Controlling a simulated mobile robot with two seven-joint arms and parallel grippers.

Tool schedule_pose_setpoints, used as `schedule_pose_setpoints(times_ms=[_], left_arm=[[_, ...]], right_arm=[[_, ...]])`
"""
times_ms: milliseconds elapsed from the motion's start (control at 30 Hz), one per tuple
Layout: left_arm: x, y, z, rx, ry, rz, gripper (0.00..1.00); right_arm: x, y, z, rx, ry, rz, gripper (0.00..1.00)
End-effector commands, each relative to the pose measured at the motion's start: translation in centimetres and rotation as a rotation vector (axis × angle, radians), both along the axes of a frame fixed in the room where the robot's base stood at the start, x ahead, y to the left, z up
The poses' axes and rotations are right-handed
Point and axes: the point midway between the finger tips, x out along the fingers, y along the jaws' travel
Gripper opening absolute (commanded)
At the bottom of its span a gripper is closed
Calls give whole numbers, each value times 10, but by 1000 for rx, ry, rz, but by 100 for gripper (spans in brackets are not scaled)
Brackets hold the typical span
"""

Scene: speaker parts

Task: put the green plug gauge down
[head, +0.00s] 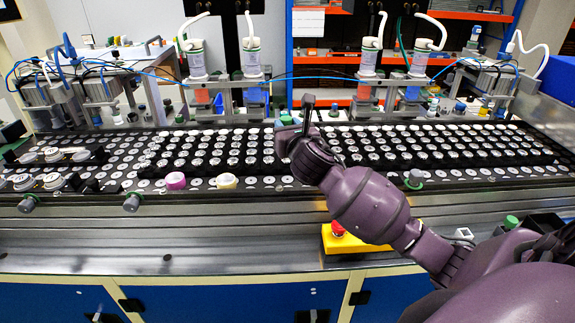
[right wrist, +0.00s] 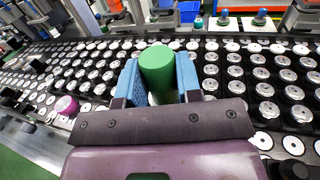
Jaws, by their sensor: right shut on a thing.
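The green plug gauge (right wrist: 158,68) stands between the two blue fingers of my right gripper (right wrist: 159,84) in the right wrist view. The fingers are shut on it, and its green end points up and away from the wrist. In the head view my right gripper (head: 297,119) is over the middle of the black tray (head: 270,186), near its back rows. A small green part of the gauge (head: 286,120) shows there beside the fingers; the arm hides the rest. I cannot tell whether its lower end touches anything. My left gripper is not in view.
A pink-topped part (head: 175,181) and a cream-topped part (head: 226,181) stand at the tray's front. A yellow box with a red button (head: 338,229) sits in front. Dispensers (head: 196,59) line the back.

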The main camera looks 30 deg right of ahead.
Motion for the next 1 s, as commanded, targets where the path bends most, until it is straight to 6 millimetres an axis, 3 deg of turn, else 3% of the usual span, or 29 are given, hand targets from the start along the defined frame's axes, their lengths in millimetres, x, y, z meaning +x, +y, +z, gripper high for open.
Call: schedule_pose_setpoints(times_ms=[100, 233, 467, 733, 1000], left_arm=[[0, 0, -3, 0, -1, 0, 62], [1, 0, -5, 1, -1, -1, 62], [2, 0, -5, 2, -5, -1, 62], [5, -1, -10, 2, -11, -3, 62], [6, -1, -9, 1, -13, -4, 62]], right_arm=[[0, 0, -28, 3, 2, -3, 0], [0, 0, -49, 2, 1, -1, 0], [0, 0, -64, 1, 0, -1, 0], [0, 0, -99, 2, -1, 0, 0], [0, 0, -103, -2, -2, 0, 0]])
